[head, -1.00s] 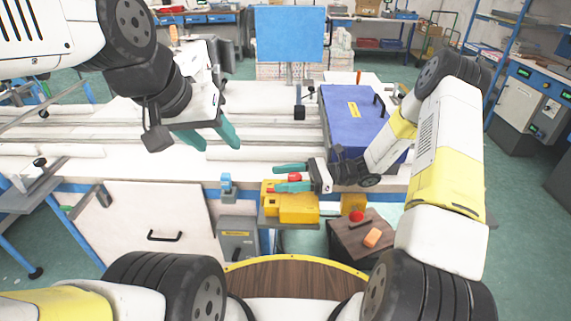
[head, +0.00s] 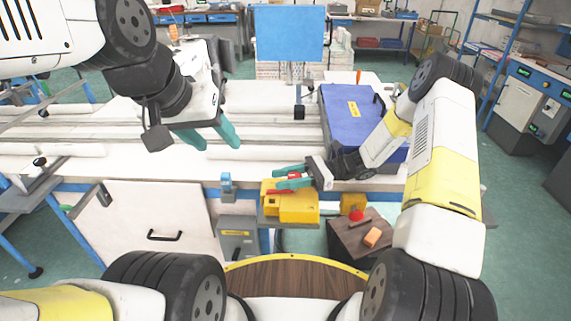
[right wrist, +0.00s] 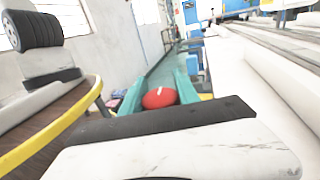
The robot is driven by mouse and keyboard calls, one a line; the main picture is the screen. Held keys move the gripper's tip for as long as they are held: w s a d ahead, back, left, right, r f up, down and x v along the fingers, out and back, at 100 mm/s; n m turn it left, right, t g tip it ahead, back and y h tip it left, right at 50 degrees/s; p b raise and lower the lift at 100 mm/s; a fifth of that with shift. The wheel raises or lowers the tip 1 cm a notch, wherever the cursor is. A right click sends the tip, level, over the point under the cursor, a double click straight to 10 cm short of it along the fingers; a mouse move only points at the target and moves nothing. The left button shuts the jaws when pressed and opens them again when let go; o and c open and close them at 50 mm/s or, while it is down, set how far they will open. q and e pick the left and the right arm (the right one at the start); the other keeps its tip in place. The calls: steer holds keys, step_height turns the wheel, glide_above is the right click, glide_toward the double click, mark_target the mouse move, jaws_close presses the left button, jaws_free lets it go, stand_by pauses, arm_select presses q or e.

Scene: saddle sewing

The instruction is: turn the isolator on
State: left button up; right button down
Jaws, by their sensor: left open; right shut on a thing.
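A yellow box (head: 291,206), which looks like the isolator, sits at the front edge of the bench. Its red knob (head: 293,176) is between the teal fingers of my right gripper (head: 278,178). In the right wrist view the red knob (right wrist: 159,98) is round with a white mark, and the fingers close on it from both sides. The lower part of the knob is hidden by my wrist. My left gripper (head: 216,141) is open and empty, hanging above the left part of the bench.
A blue case (head: 352,115) lies on the bench right of the yellow box. A small blue device (head: 227,186) stands to its left, and a grey box (head: 237,240) with a yellow label hangs below.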

mark_target(285, 191)
steer(key=c, duration=0.9)
jaws_free()
steer(key=shift+r, duration=0.1)
steer(key=shift+r, duration=0.35)
step_height(285, 191, up, 3)
steer(key=s+r, duration=0.1)
steer(key=s, duration=1.5)
steer(key=shift+d, duration=0.4)
